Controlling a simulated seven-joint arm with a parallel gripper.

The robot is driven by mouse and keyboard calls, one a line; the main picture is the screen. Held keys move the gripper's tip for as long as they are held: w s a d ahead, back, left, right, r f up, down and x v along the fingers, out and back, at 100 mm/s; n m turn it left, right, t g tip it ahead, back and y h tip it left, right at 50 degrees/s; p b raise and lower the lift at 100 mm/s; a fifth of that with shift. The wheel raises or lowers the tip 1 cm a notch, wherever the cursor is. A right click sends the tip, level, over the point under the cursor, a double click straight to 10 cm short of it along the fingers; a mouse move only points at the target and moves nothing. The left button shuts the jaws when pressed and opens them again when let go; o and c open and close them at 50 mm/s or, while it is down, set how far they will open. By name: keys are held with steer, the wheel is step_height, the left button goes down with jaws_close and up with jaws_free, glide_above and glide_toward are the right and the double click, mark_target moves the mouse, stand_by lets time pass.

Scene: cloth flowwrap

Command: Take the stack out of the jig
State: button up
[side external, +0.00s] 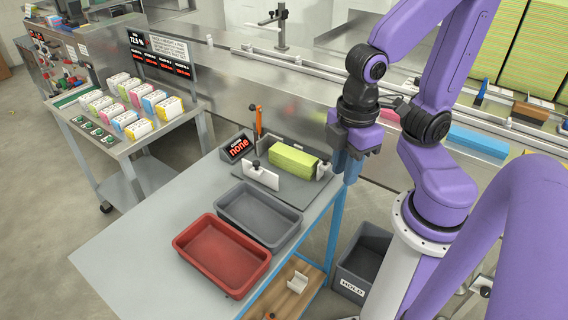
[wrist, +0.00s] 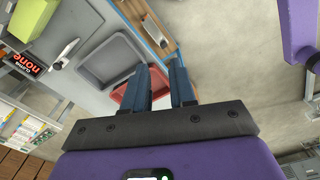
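The stack (side external: 293,160) is a yellow-green block of folded cloth. It sits in the jig, on a dark grey base plate (side external: 288,192) between upright pale plates (side external: 261,178). The stack (wrist: 36,20) also shows at the top left of the wrist view. My gripper (side external: 347,172) hangs to the right of the jig, by the table's right edge, apart from the stack. In the wrist view its two blue fingers (wrist: 162,82) stand apart with nothing between them.
A grey tray (side external: 225,213) and a red tray (side external: 185,248) stand in front of the jig. A small sign (side external: 238,147) reading "none" stands behind it, near an orange-handled part (side external: 258,122). A HOLD bin (side external: 350,278) is on the floor. The table's left side is clear.

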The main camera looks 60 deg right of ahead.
steer(key=shift+n+h, duration=0.4)
steer(key=shift+n, duration=0.1)
steer(key=w+a+f, duration=0.1)
steer(key=w, duration=0.1)
steer(key=w+a+f, duration=0.1)
steer(key=w, duration=0.2)
steer(key=w+a+f, duration=0.1)
steer(key=w, duration=0.2)
steer(key=shift+w+a, duration=0.15)
steer(key=shift+w, duration=0.1)
jaws_close()
steer(key=w+f+n+h, duration=0.1)
steer(key=w+f+n, duration=0.2)
steer(key=w+f, duration=1)
steer(key=n, duration=0.1)
glide_toward(292, 151)
step_height(292, 151, down, 6)
steer(key=shift+w+r, duration=0.1)
steer(key=shift+r, duration=0.05)
steer(key=shift+d, duration=0.5)
steer(key=shift+a+f, duration=0.1)
steer(key=shift+f, duration=0.75)
